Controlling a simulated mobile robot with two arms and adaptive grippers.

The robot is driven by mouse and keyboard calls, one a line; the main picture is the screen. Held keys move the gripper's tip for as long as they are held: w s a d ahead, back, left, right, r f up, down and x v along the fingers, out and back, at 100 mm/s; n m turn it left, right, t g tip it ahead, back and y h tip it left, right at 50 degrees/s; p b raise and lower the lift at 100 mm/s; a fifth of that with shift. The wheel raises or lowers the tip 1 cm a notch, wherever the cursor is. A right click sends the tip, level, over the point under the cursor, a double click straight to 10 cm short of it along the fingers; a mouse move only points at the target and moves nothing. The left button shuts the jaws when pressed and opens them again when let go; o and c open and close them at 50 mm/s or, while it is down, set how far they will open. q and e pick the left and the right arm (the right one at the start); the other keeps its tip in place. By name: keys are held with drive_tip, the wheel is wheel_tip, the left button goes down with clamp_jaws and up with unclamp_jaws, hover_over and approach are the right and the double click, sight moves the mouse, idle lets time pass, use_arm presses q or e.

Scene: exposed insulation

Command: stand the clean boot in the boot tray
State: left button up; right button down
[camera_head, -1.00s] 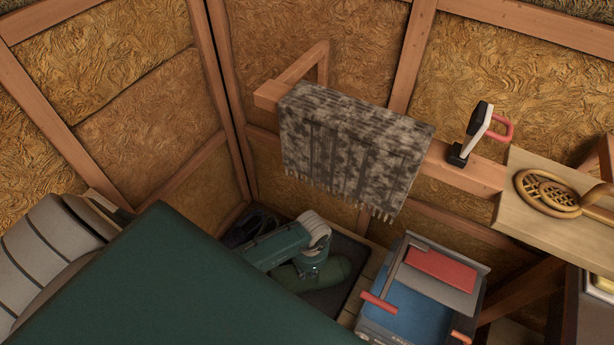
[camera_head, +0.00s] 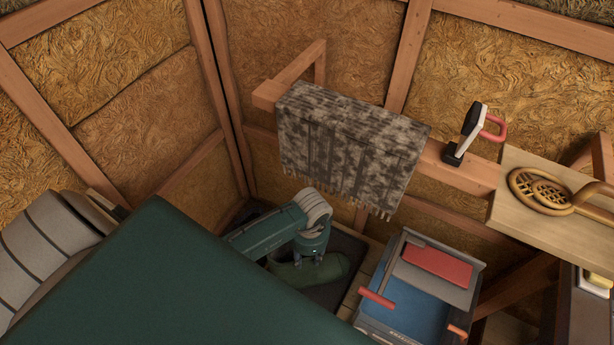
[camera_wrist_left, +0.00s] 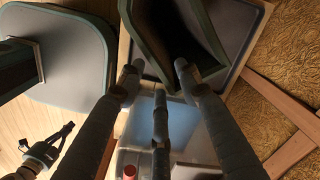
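The green boot (camera_head: 338,272) is in the dark boot tray (camera_head: 345,243), partly hidden behind my left arm and gripper. In the left wrist view the boot (camera_wrist_left: 178,40) shows its dark open top, near the fingertips. How fully it stands upright I cannot tell. The tray's rim (camera_wrist_left: 262,28) shows to its right there. My left gripper (camera_head: 312,258) points down over the boot. In the left wrist view its fingers (camera_wrist_left: 158,75) are spread apart with nothing clearly clamped between them.
A blue and grey toolbox (camera_head: 412,303) with red handles stands right of the tray. A grey mottled rug (camera_head: 350,145) hangs on a wooden rail above. A wooden shelf (camera_head: 520,215) is at right. Insulated walls close in behind the tray.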

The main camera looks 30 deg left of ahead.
use_arm(q)
drive_tip(key=shift+r, duration=1.75)
drive_tip(key=shift+d, duration=0.1)
drive_tip(key=shift+f, duration=0.1)
